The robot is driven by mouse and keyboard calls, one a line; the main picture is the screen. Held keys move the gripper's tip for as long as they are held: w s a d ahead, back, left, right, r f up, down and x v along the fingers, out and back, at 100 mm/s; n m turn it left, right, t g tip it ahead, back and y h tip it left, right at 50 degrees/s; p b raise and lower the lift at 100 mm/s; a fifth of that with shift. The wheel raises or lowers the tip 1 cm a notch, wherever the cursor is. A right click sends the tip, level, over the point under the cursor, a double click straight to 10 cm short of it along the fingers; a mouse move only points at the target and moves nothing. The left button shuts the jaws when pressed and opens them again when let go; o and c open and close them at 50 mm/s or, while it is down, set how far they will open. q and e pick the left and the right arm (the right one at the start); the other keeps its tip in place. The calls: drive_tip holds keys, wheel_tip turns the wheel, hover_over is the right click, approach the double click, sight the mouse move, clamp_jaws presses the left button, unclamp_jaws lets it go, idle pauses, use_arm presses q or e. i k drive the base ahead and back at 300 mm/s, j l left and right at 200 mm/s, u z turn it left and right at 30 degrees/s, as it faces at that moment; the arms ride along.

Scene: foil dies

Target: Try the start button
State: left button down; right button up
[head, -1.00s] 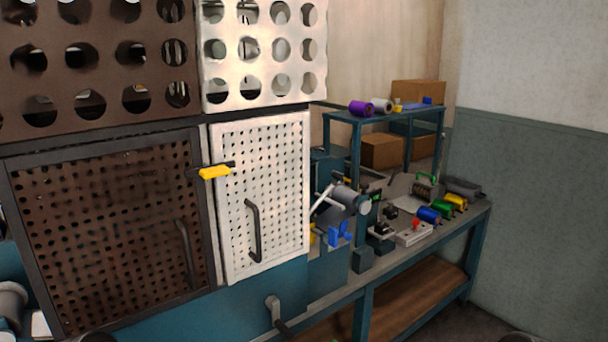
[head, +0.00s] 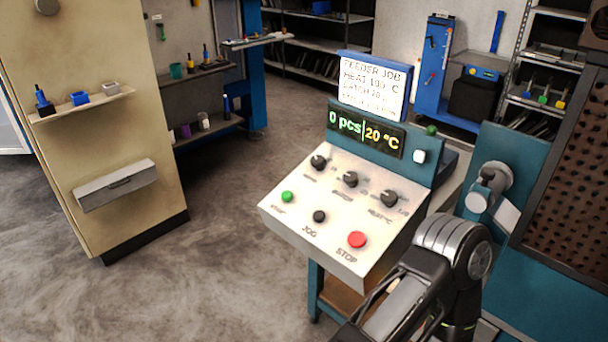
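The green start button (head: 287,197) sits at the left of the sloped, light front of a control panel (head: 300,240). Beside it are a black jog button (head: 319,216) and a red stop button (head: 357,240). Three black knobs stand in a row above, the middle one here (head: 350,179). The display (head: 365,134) reads 0 pcs and 20 °C. A sign (head: 372,86) above it is headed FEEDER JOB; its lower lines are hard to read. Neither gripper's fingertips show. One of my arm's links rises at the lower right, close to the panel's right side.
A teal machine with a brown perforated guard (head: 575,200) stands at the right. A beige cabinet (head: 110,130) with a small shelf and grey box is at the left. Open floor (head: 220,270) lies between cabinet and panel. Shelves and a blue stand (head: 430,75) are behind.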

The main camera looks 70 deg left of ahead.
sight(286, 196)
drive_tip(key=u, duration=1.9)
